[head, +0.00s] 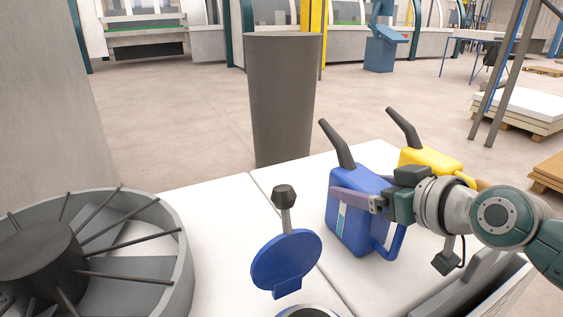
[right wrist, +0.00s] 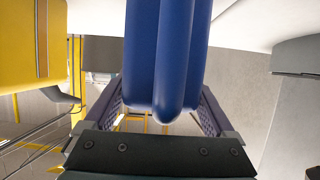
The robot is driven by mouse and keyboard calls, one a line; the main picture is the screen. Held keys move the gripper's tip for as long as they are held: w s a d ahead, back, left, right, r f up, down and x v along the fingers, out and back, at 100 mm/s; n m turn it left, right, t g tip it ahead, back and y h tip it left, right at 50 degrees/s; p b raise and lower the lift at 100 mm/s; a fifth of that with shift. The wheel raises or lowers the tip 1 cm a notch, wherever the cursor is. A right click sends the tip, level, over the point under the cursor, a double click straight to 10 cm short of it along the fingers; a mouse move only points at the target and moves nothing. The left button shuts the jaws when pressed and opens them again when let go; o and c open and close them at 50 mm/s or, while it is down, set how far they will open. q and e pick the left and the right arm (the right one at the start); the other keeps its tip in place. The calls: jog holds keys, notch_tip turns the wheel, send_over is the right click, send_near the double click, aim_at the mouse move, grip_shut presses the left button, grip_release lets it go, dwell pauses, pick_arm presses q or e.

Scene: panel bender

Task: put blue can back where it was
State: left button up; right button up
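The blue can (head: 352,215), with a dark grey spout and a light label, is upright or nearly so over the white table, right of centre in the head view. My right gripper (head: 362,200) has its fingers on both sides of the can. In the right wrist view the blue can (right wrist: 165,55) fills the space between the fingers, which look to be against its sides. I cannot tell whether its base touches the table. A yellow can (head: 432,160) with a similar spout stands just behind it to the right. My left gripper is not in view.
The white table top (head: 225,215) has bare room left of the blue can. A blue round plate on a stem (head: 287,262) is in front. A grey round tub with dark rods (head: 180,215) is at left. A tall dark bin (head: 283,95) stands behind the table.

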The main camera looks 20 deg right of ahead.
jog(key=shift+o, duration=0.6)
jog(key=shift+r, duration=0.1)
jog(key=shift+s+r, duration=0.15)
jog(key=a+p+v, duration=0.1)
jog(key=v, duration=1)
jog(key=s+a+f+g, duration=0.2)
jog(key=s+a+g, duration=0.3)
jog(key=s, duration=0.3)
jog(key=s+a+f+n+g+h, duration=0.1)
jog(key=s+a+f+g, duration=0.2)
jog(key=s, duration=0.5)
jog(key=shift+s+a+g, duration=0.2)
jog(key=shift+a+g, duration=0.7)
jog(key=shift+a, duration=0.1)
jog(key=shift+f, duration=0.15)
